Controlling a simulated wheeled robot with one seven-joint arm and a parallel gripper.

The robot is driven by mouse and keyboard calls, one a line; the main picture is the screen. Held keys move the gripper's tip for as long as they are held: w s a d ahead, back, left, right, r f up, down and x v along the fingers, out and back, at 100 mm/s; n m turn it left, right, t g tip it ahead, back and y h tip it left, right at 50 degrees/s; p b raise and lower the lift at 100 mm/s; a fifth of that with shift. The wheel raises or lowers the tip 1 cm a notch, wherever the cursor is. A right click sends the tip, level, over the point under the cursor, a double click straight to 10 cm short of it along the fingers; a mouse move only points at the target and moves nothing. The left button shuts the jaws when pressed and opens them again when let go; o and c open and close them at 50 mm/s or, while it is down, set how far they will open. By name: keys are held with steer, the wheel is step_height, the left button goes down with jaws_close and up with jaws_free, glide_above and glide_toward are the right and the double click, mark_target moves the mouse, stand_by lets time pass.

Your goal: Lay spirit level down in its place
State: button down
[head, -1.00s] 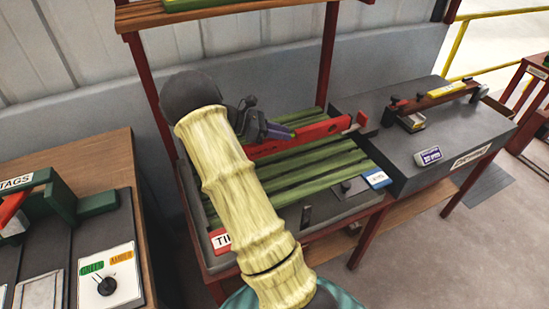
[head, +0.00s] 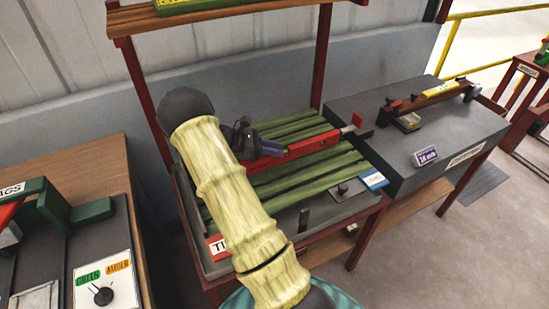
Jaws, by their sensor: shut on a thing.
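The red spirit level (head: 312,145) is held in my gripper (head: 268,149), above or on the green slats (head: 320,170) of the middle bench. It runs slantwise from lower left to upper right, with a bright red end piece near the bench's right side. The purple-grey fingers are shut on it near its left part. My cream-coloured arm hides the left end of the bench and part of the gripper. I cannot tell whether the level touches the slats. A red-and-white label, partly hidden, is on the bench's front left.
A grey table (head: 440,140) with a brown bar device stands close on the right. A red post and wooden shelf rise behind. A wooden bench with a dial panel (head: 102,285) is at left.

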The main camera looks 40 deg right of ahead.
steer(key=shift+f, duration=1.85)
steer(key=c, duration=1.1)
jaws_free()
steer(key=shift+f, duration=0.1)
steer(key=b+v, duration=0.1)
steer(key=v, duration=1.1)
